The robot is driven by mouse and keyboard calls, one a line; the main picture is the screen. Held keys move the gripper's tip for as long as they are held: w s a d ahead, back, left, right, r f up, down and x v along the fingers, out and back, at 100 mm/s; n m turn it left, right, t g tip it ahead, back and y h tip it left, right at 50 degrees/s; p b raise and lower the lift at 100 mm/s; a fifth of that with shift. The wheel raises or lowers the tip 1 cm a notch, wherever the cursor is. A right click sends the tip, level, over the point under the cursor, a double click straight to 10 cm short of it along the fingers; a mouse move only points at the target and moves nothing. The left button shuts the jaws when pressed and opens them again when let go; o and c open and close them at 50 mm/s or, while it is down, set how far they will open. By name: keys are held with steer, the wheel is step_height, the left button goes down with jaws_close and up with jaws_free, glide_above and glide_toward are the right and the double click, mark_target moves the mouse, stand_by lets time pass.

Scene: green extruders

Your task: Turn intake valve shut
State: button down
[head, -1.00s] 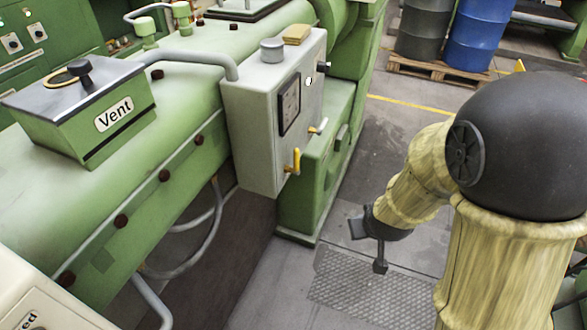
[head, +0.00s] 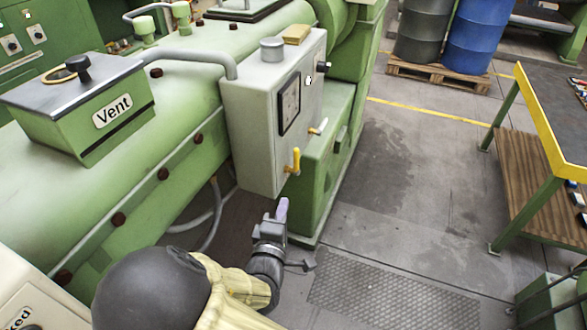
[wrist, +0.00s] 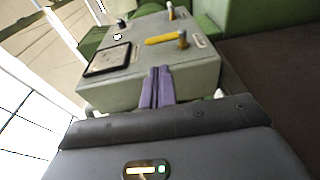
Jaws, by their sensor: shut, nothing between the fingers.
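A grey control box (head: 258,140) is mounted on the side of the green machine. A yellow lever handle (head: 294,161) sits low on its front face, standing roughly upright in the head view. It also shows in the wrist view (wrist: 164,39). A second, pale lever (head: 319,127) is higher on the same face and shows in the wrist view (wrist: 171,10). Which lever is the intake valve I cannot tell; no such label is readable. My gripper (head: 283,206) is below the yellow lever and apart from it. In the wrist view its purple fingers (wrist: 157,86) are together and empty.
A dark framed panel (head: 289,103) is on the box face. A green box marked "Vent" (head: 115,115) stands on the machine at left. A workbench with a yellow edge (head: 537,120) is at right. The grey floor between (head: 400,190) is clear.

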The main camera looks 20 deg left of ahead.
mark_target(295, 160)
steer(key=shift+w+a+r, duration=0.1)
steer(key=shift+w+a, duration=0.05)
steer(key=w+p, duration=0.1)
steer(key=w, duration=0.3)
steer(key=w+a+p, duration=0.1)
steer(key=w, duration=0.3)
steer(key=w+p, duration=0.1)
steer(key=w, duration=0.3)
steer(key=shift+w+a, duration=0.2)
steer(key=shift+w, duration=0.2)
steer(key=shift+w+a, duration=0.1)
steer(key=shift+w, duration=0.4)
steer(key=shift+p, duration=0.35)
